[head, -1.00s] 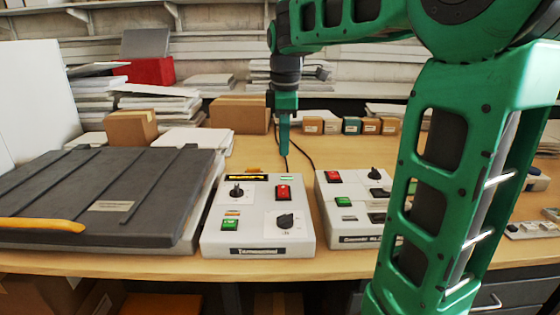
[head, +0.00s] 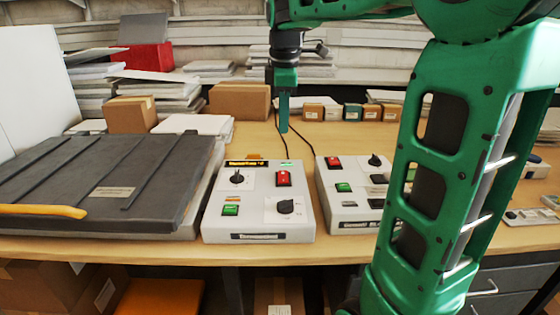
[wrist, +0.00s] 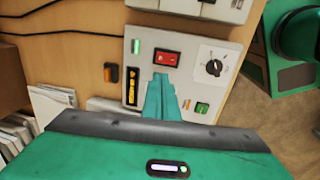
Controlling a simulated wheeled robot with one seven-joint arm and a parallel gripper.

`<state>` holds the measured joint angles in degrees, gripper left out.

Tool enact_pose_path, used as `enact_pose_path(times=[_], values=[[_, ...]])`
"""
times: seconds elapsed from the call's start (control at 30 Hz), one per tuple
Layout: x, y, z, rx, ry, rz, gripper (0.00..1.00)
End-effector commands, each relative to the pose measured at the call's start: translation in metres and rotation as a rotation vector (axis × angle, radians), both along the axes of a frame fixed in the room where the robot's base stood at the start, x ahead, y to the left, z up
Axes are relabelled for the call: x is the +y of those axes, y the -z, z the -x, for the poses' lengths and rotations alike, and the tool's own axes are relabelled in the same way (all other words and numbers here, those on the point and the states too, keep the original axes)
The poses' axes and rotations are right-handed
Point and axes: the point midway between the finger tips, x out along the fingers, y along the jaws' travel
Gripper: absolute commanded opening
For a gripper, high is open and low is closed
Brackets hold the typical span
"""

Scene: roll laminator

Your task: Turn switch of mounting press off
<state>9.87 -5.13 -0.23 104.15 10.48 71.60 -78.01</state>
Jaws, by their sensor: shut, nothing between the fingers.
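A dark flat press (head: 105,185) with a yellow handle (head: 42,211) lies at the left of the bench. Beside it stands a pale control box (head: 258,232) with an amber display (head: 247,163), a red switch (head: 283,178), two black knobs and a green button (head: 230,210). The wrist view also shows its red switch (wrist: 166,58), one black knob (wrist: 214,67) and a small lit green lamp (wrist: 136,46). My gripper (head: 284,130) is shut and empty, pointing down above and behind this box in the head view. Its fingers (wrist: 160,80) overlap part of the box in the wrist view.
A second control box (head: 345,195) stands just to the right, with its own red switch (head: 333,162), partly hidden by my arm. Black cables run behind the boxes. Cardboard boxes (head: 240,102) and paper stacks line the back. Bare bench lies behind the control boxes.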

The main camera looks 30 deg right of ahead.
Motion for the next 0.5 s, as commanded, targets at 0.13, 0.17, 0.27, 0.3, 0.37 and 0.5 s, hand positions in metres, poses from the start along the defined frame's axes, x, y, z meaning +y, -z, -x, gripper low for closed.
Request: enact_pose_path(times=[0.13,0.17,0.27,0.3,0.37,0.5], values=[[0.000,0.000,0.000,0.000,0.000,0.000,0.00],[0.000,0.001,0.000,0.001,0.000,-0.001,0.00],[0.000,0.005,0.000,0.002,0.001,0.000,0.00],[-0.001,0.008,-0.001,0.002,0.001,0.000,0.00],[-0.001,0.015,-0.001,0.004,0.001,0.000,0.00],[-0.003,0.038,-0.004,0.005,0.001,-0.001,0.00]])
